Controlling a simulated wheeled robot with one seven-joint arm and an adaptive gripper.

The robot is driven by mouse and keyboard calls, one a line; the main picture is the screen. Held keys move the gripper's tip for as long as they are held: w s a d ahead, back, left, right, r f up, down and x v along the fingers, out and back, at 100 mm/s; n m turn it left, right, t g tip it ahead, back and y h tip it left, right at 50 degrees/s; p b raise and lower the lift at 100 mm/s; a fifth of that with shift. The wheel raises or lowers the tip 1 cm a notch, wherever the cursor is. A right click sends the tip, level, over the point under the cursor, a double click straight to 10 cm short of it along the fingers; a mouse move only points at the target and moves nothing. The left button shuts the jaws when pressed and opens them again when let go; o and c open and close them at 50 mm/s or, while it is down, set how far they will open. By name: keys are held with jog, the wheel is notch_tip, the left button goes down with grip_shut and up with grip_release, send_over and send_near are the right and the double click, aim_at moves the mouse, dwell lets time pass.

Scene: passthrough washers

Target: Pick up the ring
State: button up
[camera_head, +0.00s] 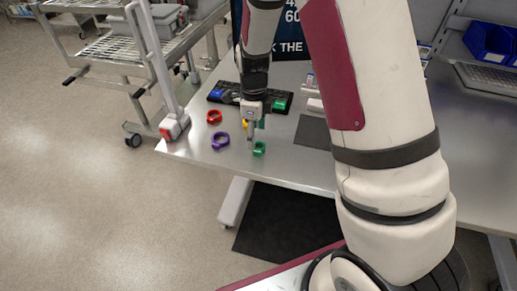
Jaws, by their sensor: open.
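Several rings lie on the steel table (190,147). A red ring (214,117) is at the left, and a purple ring (220,141) lies in front of it, near the table's front edge. A green ring (259,148) is to the right of the purple one. A yellow thing (244,123), perhaps another ring, is mostly hidden by my gripper. My gripper (251,146) points down with its fingers open, just left of and behind the green ring. I cannot tell whether the fingertips touch anything. No ring is visibly held.
A dark keyboard-like tray (215,97) with blue and green items lies behind the rings. A dark mat (313,132) lies to the right. A wire-shelf cart (110,48) stands at the left. Blue bins (488,42) are at the far right. The table's left front is clear.

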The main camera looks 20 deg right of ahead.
aim_at(259, 149)
jog(key=shift+d+f+p, duration=0.1)
jog(key=shift+f+p, duration=0.45)
jog(key=shift+f, duration=2)
jog(key=c, duration=0.9)
